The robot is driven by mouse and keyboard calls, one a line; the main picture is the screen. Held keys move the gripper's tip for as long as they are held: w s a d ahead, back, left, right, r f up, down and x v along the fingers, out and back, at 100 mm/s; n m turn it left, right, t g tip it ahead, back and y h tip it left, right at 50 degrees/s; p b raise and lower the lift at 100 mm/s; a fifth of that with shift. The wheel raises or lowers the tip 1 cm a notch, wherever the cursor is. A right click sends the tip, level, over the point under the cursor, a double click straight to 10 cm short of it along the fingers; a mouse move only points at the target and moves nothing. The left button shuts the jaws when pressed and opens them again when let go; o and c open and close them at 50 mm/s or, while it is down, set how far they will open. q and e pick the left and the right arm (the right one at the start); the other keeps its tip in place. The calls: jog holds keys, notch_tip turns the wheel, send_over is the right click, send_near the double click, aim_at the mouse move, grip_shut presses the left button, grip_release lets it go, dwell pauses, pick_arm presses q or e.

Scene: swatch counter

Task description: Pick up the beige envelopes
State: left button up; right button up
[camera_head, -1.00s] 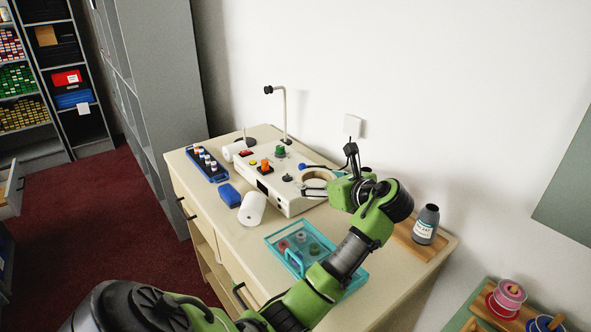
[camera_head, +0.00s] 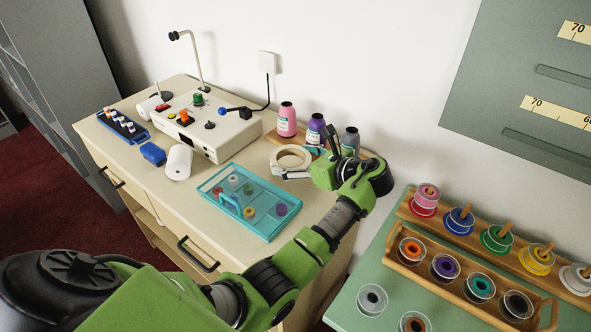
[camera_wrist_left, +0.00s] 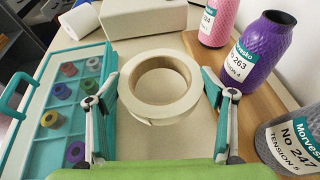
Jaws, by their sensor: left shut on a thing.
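A cream tape roll (camera_head: 274,157) is on the wooden desk (camera_head: 330,200), between the white machine and the thread spools. It also shows in the left wrist view (camera_wrist_left: 130,88), with its open core facing up. My left gripper (camera_head: 295,164) has one finger on each side of this roll and is shut on it. In the left wrist view the fingers (camera_wrist_left: 160,100) flank the roll. I cannot tell whether the roll is lifted off the desk. No beige envelopes show in these views. My right gripper is not in view.
A teal tray (camera_head: 250,240) with several small spools lies left of the roll. Pink (camera_head: 287,120), purple (camera_head: 315,130) and grey (camera_head: 349,142) cones stand close on a wooden board. A white machine (camera_head: 200,125) stands behind left. A green table (camera_head: 345,312) holds spool racks.

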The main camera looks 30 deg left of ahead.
pick_arm(q)
jog(key=shift+d+f, duration=0.15)
jog(key=shift+f, duration=0.75)
jog(key=shift+d+f, duration=0.1)
jog(key=shift+f, duration=0.75)
jog(key=o, duration=0.9)
jog(key=shift+f, duration=0.1)
jog(key=shift+c, duration=0.2)
